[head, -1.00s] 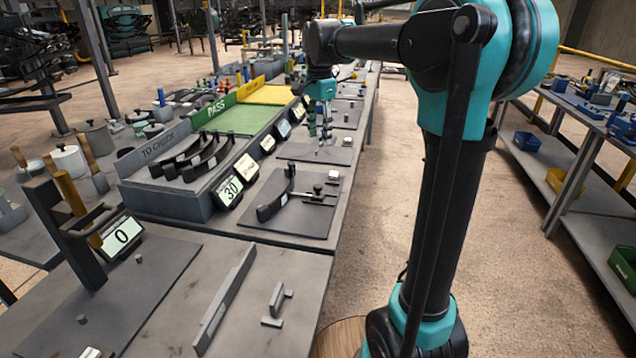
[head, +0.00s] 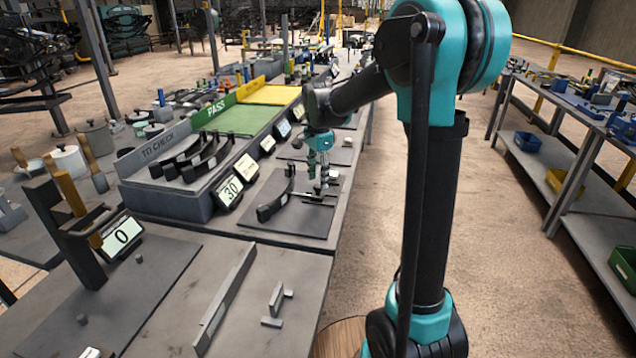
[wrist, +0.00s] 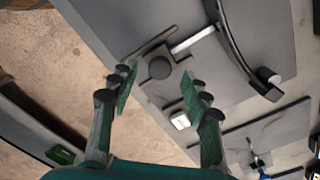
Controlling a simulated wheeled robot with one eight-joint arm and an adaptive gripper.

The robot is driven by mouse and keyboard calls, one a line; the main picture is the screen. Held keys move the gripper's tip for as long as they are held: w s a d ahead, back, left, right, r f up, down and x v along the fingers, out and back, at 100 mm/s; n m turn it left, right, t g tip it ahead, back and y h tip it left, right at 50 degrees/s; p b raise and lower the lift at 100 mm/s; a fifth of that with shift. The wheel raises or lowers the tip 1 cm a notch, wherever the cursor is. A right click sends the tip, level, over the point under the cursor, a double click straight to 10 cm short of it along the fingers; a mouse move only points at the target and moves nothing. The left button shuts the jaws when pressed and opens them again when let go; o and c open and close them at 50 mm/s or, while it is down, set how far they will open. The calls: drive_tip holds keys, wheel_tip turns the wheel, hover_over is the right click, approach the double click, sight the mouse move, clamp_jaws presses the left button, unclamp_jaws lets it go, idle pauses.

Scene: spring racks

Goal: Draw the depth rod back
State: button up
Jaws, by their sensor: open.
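My gripper (head: 318,192) is open, and its fingers (wrist: 158,84) are spread apart in the wrist view. It hangs low over the grey plate with the depth gauge. The gauge's round dark knob (wrist: 160,67) appears between and slightly beyond the fingertips, with clear gaps on both sides. A pale metal rod (wrist: 192,40) runs from the gauge towards a dark curved leaf (wrist: 240,48); whether it touches the leaf is unclear. A dark bar (wrist: 150,43) lies beside the knob. In the head view, my gripper mostly hides the gauge; the curved leaf (head: 272,207) shows to its left.
A small white block (wrist: 180,120) is near the right finger. A display reading 30 (head: 230,190) and the TO CHECK tray (head: 160,145) with several curved leaves stand left of the plate. The table edge and open floor (head: 385,230) are to the right.

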drive_tip(key=shift+f, duration=1.1)
clamp_jaws()
